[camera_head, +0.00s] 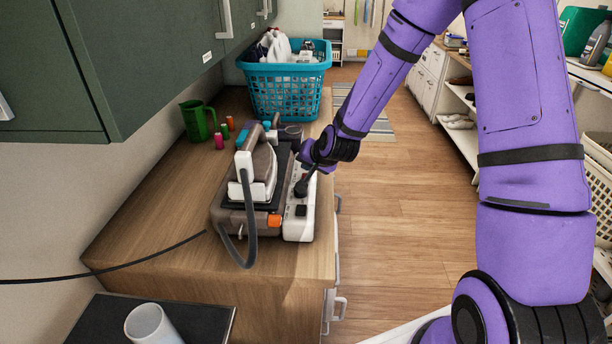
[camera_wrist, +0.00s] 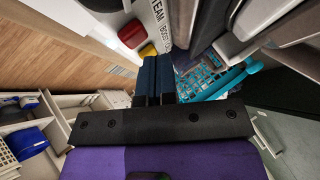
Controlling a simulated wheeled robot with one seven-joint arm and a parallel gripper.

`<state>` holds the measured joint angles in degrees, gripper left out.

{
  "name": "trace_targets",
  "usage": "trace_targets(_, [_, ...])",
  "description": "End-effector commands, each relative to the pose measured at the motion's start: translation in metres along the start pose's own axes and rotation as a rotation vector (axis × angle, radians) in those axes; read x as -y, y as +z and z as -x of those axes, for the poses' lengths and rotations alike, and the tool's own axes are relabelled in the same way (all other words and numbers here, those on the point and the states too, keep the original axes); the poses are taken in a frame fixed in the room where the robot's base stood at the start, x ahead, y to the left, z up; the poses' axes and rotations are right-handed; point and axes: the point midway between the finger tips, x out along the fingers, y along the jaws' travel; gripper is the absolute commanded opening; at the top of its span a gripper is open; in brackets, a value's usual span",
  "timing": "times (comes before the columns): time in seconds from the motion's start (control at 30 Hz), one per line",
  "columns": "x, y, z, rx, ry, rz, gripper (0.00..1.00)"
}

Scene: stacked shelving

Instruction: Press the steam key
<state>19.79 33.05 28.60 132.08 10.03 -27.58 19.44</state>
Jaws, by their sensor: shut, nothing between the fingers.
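The steam iron (camera_head: 260,172) rests on its grey station on the wooden counter. A white control panel (camera_head: 299,226) runs along the station's right side. In the wrist view the panel carries printed lettering reading "TEAM" and "BOOST" (camera_wrist: 158,18), a red key (camera_wrist: 131,33) and a yellow key (camera_wrist: 148,51). I cannot tell for sure which key the lettering marks. My gripper (camera_head: 302,190) is shut and empty, pointing down over the panel. In the wrist view its fingertips (camera_wrist: 157,60) are right beside the yellow key; whether they touch it or the panel is unclear.
A teal laundry basket (camera_head: 287,85) stands behind the station. A green mug (camera_head: 197,120) and small spools stand to the left. A dark hose (camera_head: 248,220) loops in front of the iron. Green cabinets (camera_head: 140,60) hang at upper left. The floor to the right is open.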

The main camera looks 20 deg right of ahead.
Motion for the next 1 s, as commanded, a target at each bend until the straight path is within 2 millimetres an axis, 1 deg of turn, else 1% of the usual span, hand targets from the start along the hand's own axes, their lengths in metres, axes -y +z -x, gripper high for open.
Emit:
trace_targets(0.13, [0.004, -0.004, 0.004, -0.001, -0.001, 0.000, 0.00])
trace_targets(0.6, [0.023, -0.024, 0.032, -0.002, -0.001, 0.001, 0.00])
trace_targets(0.73, [0.025, -0.025, 0.035, 0.000, 0.000, 0.001, 0.00])
trace_targets(1.0, [0.025, -0.025, 0.035, 0.000, 0.000, 0.000, 0.00])
